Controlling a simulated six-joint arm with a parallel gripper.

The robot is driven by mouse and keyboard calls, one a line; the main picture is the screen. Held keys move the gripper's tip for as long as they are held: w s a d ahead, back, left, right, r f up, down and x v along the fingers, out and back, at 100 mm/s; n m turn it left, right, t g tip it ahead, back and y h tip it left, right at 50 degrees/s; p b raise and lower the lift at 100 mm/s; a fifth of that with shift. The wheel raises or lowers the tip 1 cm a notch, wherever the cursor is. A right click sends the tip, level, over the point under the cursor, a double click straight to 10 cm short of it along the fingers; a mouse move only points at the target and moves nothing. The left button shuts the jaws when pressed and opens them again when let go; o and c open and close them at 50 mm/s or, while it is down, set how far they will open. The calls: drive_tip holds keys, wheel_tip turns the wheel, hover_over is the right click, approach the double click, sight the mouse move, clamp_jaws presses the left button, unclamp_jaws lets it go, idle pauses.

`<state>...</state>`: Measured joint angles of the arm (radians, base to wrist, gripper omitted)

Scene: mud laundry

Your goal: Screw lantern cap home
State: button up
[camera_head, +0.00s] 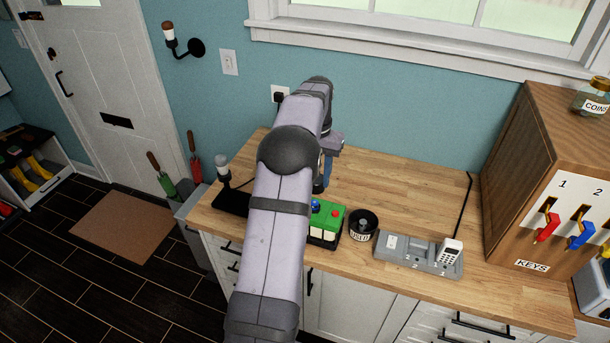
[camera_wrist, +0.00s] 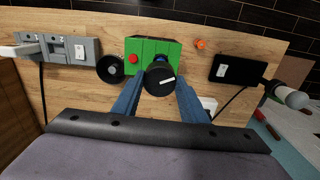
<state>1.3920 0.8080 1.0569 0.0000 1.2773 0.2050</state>
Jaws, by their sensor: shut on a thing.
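A round black cap with a white line on its top (camera_wrist: 160,79) sits between the blue fingertips of my gripper (camera_wrist: 158,88) in the wrist view. The fingers are shut on its sides. What is under the cap is hidden from above, so I cannot tell how it is seated. In the head view my gripper (camera_head: 328,168) points down behind the green box, and my arm covers much of it. I cannot make out a separate lantern body for certain; a dark upright part shows below the fingers.
A green box with a red button (camera_head: 328,222) stands close in front of my gripper. A black round pot labelled USED (camera_head: 361,234) and a grey tray with a handset (camera_head: 408,250) stand right. A black base (camera_wrist: 235,69) and white bulb lamp (camera_head: 222,164) stand left.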

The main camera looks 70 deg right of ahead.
drive_tip(key=shift+f, duration=0.15)
drive_tip(key=shift+f, duration=2.35)
drive_tip(key=shift+a, duration=0.1)
drive_tip(key=shift+f+n+b, duration=0.3)
drive_tip(key=shift+f+b, duration=0.05)
drive_tip(key=shift+f, duration=1.25)
idle(3.8)
